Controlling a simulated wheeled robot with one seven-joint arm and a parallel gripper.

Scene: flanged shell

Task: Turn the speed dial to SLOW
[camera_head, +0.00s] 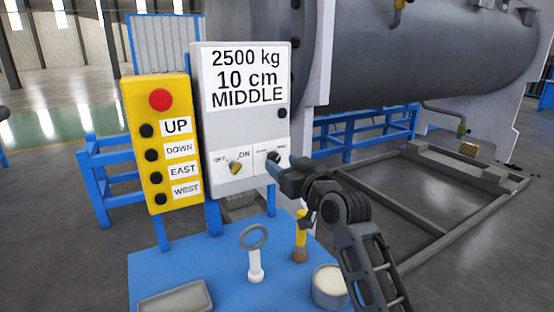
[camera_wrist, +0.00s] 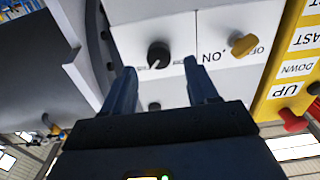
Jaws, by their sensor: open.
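The black speed dial (camera_wrist: 158,54) is on the white control box (camera_head: 243,130), at its lower right. In the wrist view, which is upside down, a thin white mark shows at the dial's lower edge. The dial also shows in the head view (camera_head: 273,157), small and partly covered by my gripper. Its label is too small to read. My gripper (camera_wrist: 160,69) is open, with one finger to each side of the dial in the wrist view. I cannot tell whether the fingers reach the dial's depth; I see no contact.
A yellow OFF/ON knob (camera_head: 235,168) sits left of the dial. A yellow button box (camera_head: 160,140) with a red button stands further left. Below is a blue table (camera_head: 220,262) with a ring-topped stand (camera_head: 254,252), a yellow-handled tool (camera_head: 300,236) and a pot (camera_head: 330,287).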

